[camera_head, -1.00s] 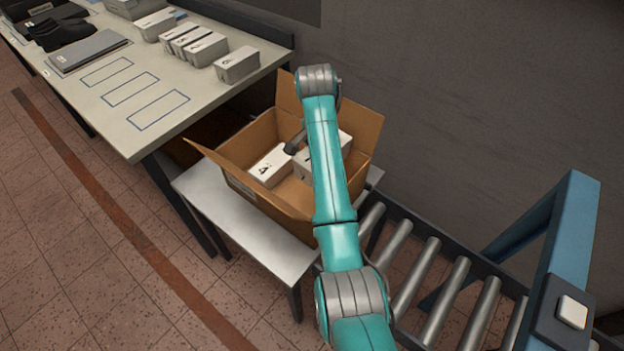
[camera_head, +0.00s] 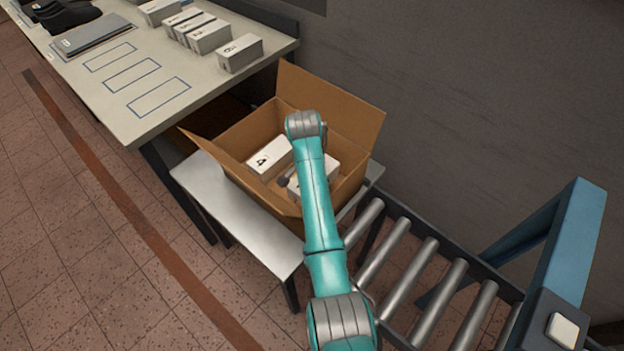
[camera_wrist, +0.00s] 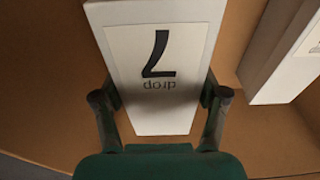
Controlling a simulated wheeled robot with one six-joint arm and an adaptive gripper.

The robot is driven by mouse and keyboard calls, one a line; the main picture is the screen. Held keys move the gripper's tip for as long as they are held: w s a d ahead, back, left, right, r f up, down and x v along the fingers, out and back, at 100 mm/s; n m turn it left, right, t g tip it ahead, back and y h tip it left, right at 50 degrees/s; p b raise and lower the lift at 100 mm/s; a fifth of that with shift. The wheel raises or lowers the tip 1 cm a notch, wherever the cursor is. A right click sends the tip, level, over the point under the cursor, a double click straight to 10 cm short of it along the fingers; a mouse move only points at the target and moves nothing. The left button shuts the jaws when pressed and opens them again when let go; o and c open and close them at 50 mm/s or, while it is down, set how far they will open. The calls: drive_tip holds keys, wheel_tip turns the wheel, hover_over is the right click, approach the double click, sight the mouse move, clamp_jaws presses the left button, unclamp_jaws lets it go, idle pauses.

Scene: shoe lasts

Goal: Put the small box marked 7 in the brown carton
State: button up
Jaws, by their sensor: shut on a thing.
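The small white box marked 7 (camera_wrist: 160,52) is between the two dark fingers of my gripper (camera_wrist: 159,97), which is shut on it. The label reads upside down in the wrist view. In the head view this box (camera_head: 322,173) is inside the open brown carton (camera_head: 238,142), partly hidden by my arm. I cannot tell whether it touches the carton's bottom. A white box marked 4 (camera_head: 268,157) lies to its left in the carton. A white box also shows at the right of the wrist view (camera_wrist: 283,62).
The carton stands on a low white table (camera_head: 215,195), its flaps spread open. A roller conveyor (camera_head: 412,268) runs to the right, below a blue frame (camera_head: 560,255). A long worktable (camera_head: 200,85) at the upper left holds several white boxes and dark shoe lasts.

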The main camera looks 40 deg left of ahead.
drive_tip(key=shift+f, duration=0.55)
drive_tip(key=shift+f, duration=0.1)
drive_tip(key=shift+f, duration=0.35)
drive_tip(key=shift+f, duration=0.15)
drive_tip(key=o, duration=1.3)
drive_tip(key=shift+c, duration=0.2)
drive_tip(key=r, duration=0.4)
drive_tip(key=s+r, duration=0.1)
drive_tip(key=r, duration=0.8)
drive_tip(key=shift+s, duration=0.25)
drive_tip(key=shift+a+r, duration=0.1)
drive_tip(key=shift+a, duration=0.05)
